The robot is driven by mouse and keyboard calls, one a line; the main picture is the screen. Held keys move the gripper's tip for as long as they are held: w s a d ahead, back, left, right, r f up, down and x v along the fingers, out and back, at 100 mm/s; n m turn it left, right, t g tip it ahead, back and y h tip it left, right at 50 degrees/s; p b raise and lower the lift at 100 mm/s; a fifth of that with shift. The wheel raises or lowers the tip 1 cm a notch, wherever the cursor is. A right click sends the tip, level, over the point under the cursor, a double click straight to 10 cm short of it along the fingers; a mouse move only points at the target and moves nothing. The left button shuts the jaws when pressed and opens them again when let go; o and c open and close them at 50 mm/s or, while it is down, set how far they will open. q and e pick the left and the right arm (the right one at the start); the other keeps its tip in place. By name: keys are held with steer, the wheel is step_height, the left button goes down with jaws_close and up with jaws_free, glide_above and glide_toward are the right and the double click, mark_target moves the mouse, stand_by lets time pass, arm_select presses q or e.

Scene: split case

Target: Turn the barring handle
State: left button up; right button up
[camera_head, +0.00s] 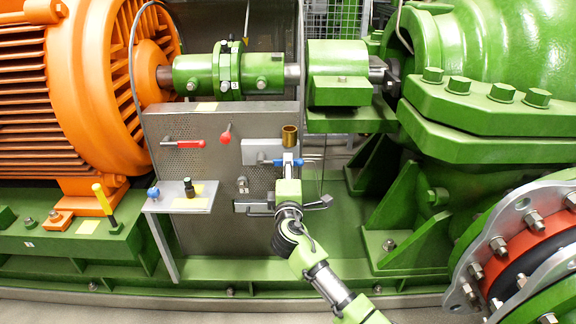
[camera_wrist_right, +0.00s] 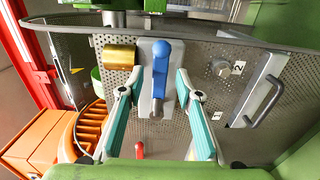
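The panel carries several coloured handles, and no readable label shows which is the barring handle. A blue lever (camera_head: 286,162) sits on a grey plate, below a brass cylinder. My right gripper (camera_head: 289,172) is in front of the panel, close to this lever, partly hiding it. In the right wrist view the blue lever (camera_wrist_right: 161,62) lies between the two spread fingers of my right gripper (camera_wrist_right: 158,84), with gaps on both sides. Contact is not visible. Two red levers (camera_head: 190,144) (camera_head: 226,134) are to the left. My left gripper is not in view.
The brass cylinder (camera_head: 290,136) is just above the blue lever. A grey bar handle (camera_wrist_right: 263,100) stands off the panel. A small shelf (camera_head: 180,203) with a blue knob and a black knob juts out at left. The orange motor (camera_head: 60,90) and green pump casing (camera_head: 480,60) flank the panel.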

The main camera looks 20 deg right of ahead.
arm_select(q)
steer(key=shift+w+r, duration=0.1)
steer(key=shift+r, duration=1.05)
arm_select(e)
steer(key=shift+x, duration=1.6)
jaws_close()
steer(key=shift+f, duration=0.1)
